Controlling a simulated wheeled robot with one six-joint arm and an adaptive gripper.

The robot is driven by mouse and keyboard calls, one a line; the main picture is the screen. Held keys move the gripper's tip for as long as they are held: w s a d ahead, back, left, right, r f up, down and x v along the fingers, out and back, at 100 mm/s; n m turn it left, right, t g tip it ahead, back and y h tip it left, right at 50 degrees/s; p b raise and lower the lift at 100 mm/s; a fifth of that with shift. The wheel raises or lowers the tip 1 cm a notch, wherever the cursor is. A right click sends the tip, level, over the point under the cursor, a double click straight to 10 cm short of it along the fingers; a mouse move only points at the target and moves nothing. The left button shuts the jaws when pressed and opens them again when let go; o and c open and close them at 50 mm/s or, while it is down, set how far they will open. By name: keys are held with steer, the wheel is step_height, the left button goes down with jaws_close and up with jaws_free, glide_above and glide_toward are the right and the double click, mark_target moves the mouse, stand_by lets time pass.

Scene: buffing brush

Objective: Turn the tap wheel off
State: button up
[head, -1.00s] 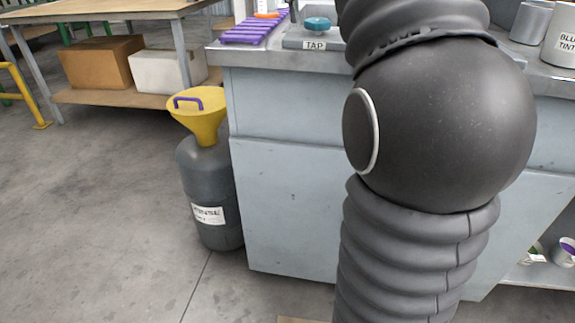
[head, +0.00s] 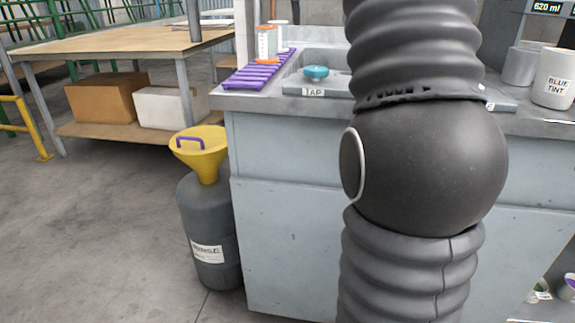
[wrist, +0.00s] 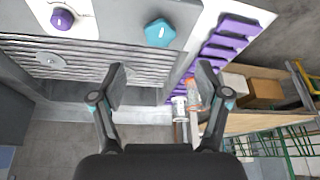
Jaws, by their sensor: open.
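The tap wheel (head: 316,72) is a small teal knob at the sink's front edge, just above a plate marked TAP (head: 313,92). In the wrist view the teal wheel (wrist: 160,33) shows near the top middle, with a pale mark on its top. My gripper (wrist: 160,84) is open and empty, its two fingers spread wide. The wheel appears beyond the fingertips and between their lines, not touched. In the head view my arm hides the right part of the sink, and my gripper is out of sight.
A purple rack (head: 256,72) lies left of the sink, with bottles (head: 266,42) behind it. A purple knob (wrist: 62,18) sits left of the wheel in the wrist view. A yellow funnel (head: 212,150) tops a grey drum (head: 210,225) beside the cabinet.

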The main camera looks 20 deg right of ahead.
steer(key=d+p+v, duration=0.1)
steer(key=p+v, duration=0.1)
steer(key=v, duration=0.3)
steer(key=s+a+f+n, duration=0.1)
steer(key=s+a+f, duration=0.3)
steer(key=f, duration=0.7)
steer(key=s+a+f+n+y+p, duration=0.1)
steer(key=s+a+f, duration=0.3)
steer(key=f, duration=0.7)
steer(key=s+a+f+n+t+p, duration=0.1)
steer(key=s+a+f, duration=0.4)
steer(key=f, duration=0.6)
steer(key=shift+n+y, duration=0.3)
steer(key=shift+s+a, duration=0.15)
